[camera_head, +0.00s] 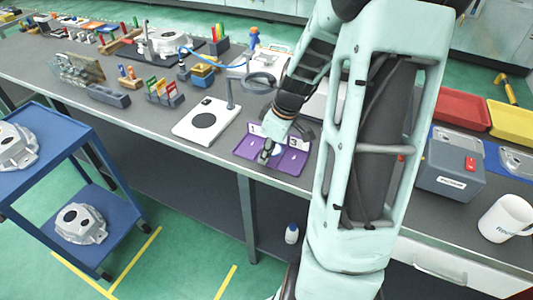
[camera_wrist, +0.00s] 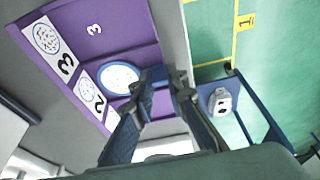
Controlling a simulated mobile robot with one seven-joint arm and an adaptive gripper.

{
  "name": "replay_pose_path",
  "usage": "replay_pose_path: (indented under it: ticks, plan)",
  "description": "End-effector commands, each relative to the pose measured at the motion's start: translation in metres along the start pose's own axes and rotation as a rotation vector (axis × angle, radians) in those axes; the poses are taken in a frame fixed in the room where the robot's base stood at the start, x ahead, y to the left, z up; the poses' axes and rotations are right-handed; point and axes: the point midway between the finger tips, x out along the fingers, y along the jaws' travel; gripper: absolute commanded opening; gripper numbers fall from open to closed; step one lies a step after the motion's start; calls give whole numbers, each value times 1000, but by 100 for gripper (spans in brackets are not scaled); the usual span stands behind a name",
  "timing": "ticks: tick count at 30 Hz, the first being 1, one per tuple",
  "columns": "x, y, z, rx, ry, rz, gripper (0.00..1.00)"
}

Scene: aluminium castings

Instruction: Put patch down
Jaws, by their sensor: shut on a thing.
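My gripper (camera_head: 265,158) is low over the purple tray (camera_head: 288,163) near the table's front edge. In the wrist view its two dark fingers (camera_wrist: 171,76) reach up from the bottom and converge on something, mostly hidden between them. A round white patch (camera_wrist: 119,77) with a blue rim and a speckled face shows right beside the left fingertip, over the purple tray (camera_wrist: 111,38). Its edge meets the fingertip in the picture. I cannot tell whether it touches the tray. Numbered cards with speckled circles (camera_wrist: 46,37) line the tray's edge.
A white plate with a dark disc (camera_head: 205,121) and a thin stand lie left of the tray. A grey box (camera_head: 450,168), a white mug (camera_head: 507,218) and red and yellow bins stand right. A blue trolley (camera_head: 117,205) with castings stands below the table on the left.

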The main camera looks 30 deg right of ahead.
Motion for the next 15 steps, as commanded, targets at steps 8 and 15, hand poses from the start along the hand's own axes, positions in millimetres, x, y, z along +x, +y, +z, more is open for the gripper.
replay_pose_path:
  ticks: [8,15]
  plan:
    - [2,0,0,0,0,0,31]
    - [0,0,0,0,0,0,31]
